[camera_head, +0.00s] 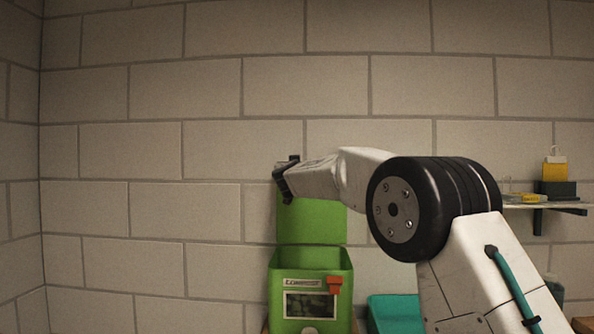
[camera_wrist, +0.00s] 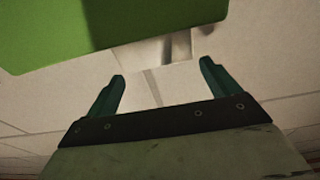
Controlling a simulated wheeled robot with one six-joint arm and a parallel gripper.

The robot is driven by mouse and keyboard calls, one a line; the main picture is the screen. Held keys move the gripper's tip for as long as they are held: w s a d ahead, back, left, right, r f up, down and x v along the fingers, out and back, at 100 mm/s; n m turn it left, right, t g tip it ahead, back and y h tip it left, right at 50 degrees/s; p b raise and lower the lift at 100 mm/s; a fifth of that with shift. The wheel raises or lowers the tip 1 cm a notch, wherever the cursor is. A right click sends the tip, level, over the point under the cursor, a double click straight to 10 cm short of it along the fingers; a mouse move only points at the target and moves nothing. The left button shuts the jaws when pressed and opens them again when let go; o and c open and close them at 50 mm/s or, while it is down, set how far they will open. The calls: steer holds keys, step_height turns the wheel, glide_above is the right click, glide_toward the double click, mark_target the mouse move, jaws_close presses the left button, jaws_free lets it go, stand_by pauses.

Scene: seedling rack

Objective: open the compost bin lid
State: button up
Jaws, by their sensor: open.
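The green compost bin (camera_head: 275,300) stands against the block wall, with a "COMPOST" label, a dark window and an orange piece (camera_head: 334,285) on its front. Its green lid (camera_head: 312,222) stands upright at the back, and the bin's mouth is uncovered. My gripper (camera_head: 287,180) is at the lid's top left, partly in front of it. In the wrist view, my gripper (camera_wrist: 162,70) has its two teal fingers apart with nothing between them. A green panel, seemingly the lid (camera_wrist: 110,30), lies beyond the fingertips. Whether they touch it is unclear.
A teal box (camera_head: 395,313) is just right of the bin, partly behind my arm. A wall shelf (camera_head: 540,205) at the right holds a yellow bottle (camera_head: 555,172) and small items. The wall area left of the bin is clear.

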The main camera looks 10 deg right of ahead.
steer(key=shift+f, duration=0.25)
steer(key=v, duration=0.7)
steer(key=shift+s+a, duration=0.15)
steer(key=shift+s, duration=0.2)
